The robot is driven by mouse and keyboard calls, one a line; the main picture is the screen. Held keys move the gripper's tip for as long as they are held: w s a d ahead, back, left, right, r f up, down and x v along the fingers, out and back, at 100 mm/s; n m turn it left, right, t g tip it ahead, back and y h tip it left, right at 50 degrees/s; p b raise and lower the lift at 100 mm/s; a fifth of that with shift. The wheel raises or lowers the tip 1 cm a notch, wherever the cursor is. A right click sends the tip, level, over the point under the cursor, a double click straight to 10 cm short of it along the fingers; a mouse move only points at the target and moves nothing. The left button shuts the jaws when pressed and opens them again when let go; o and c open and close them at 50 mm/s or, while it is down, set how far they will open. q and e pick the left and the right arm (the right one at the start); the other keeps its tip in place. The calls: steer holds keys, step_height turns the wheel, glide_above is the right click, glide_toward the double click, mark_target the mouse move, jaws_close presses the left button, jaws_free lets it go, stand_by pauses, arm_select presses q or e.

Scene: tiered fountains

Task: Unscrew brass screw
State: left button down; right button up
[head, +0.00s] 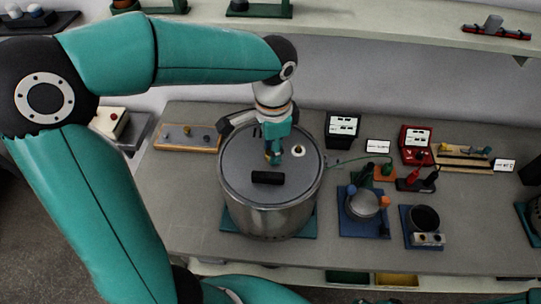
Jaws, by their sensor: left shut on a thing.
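My left gripper (273,152) comes down from above over the lid of a large steel pot (270,212). Its teal fingers are shut on a small brass-coloured piece, which looks like the brass screw (275,159). The fingers hide most of it, and I cannot tell whether it still touches the lid. A round pale opening or fitting (299,151) lies on the lid just right of the fingers. A black block handle (268,178) lies on the lid nearer to me. My right gripper is not in view.
The pot stands on a teal base on a grey bench (190,215). To its right are a blue-based device with a metal cup (361,204), a dark cup (424,218) and a red meter (416,143). A wooden board (187,137) lies to its left. A shelf runs above.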

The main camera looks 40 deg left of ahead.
arm_select(q)
steer(key=n, duration=0.4)
steer(key=shift+w+a+n+b, duration=0.1)
steer(key=shift+n+b, duration=0.2)
steer(key=c, duration=1.2)
jaws_free()
steer(key=shift+n, duration=0.6)
steer(key=shift+c, duration=0.2)
steer(key=shift+r+p, duration=1.2)
steer(key=shift+r, duration=0.35)
